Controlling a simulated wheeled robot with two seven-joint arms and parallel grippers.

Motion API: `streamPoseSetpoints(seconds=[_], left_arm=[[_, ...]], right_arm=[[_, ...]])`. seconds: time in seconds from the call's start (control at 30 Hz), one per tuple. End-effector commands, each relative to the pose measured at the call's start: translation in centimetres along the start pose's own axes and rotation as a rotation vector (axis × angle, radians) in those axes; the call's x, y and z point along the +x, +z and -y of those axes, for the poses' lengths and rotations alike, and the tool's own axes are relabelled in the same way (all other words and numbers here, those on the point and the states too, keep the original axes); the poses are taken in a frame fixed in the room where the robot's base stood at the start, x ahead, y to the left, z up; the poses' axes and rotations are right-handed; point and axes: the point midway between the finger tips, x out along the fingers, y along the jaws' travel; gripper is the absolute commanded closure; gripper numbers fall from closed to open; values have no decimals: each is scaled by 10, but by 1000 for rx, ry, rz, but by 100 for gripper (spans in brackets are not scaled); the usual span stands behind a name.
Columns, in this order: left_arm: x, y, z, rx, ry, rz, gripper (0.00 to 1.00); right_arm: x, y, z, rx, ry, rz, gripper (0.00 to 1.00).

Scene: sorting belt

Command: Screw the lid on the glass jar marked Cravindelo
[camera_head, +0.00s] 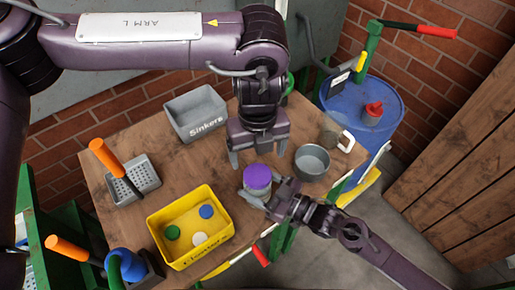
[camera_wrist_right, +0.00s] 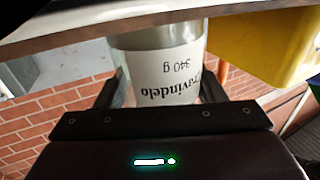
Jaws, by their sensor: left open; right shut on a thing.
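The glass jar (camera_wrist_right: 165,75) marked Cravindelo stands between the fingers of my right gripper (camera_wrist_right: 160,90). Its white label shows upside down in the right wrist view. In the head view, my right gripper (camera_head: 255,198) is shut on the jar near the table's front edge. A purple lid (camera_head: 257,175) sits at the jar's top; whether it is screwed tight cannot be told. My left gripper (camera_head: 258,157) is open and empty, pointing down just behind and above the lid, its fingers spread to either side. The glass is mostly hidden in the head view.
A yellow bin (camera_head: 165,246) with blue, green and white round pieces stands front left. A grey Sinkers bin (camera_head: 172,120) is behind. A grey pot (camera_head: 312,161) and a mug (camera_head: 334,134) stand right. A grey holder (camera_head: 146,183) with an orange-handled tool is left.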

Motion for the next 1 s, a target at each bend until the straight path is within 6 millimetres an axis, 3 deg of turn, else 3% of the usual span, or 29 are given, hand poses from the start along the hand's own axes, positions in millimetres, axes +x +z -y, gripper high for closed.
streamPoseSetpoints(seconds=[0.23, 0.67, 0.83, 1.0], left_arm=[[-5, 0, 0, -285, 0, 0, 18], [-5, 0, -1, -329, 1, 0, 18], [7, 0, -1, -328, 3, 0, 18], [33, 0, -1, -328, 3, -1, 18]], right_arm=[[0, 0, 0, 0, 0, 0, 100], [0, 0, 0, 0, 0, 0, 100], [0, 0, 0, 0, 0, 0, 100], [0, 0, 0, 0, 0, 0, 100]])
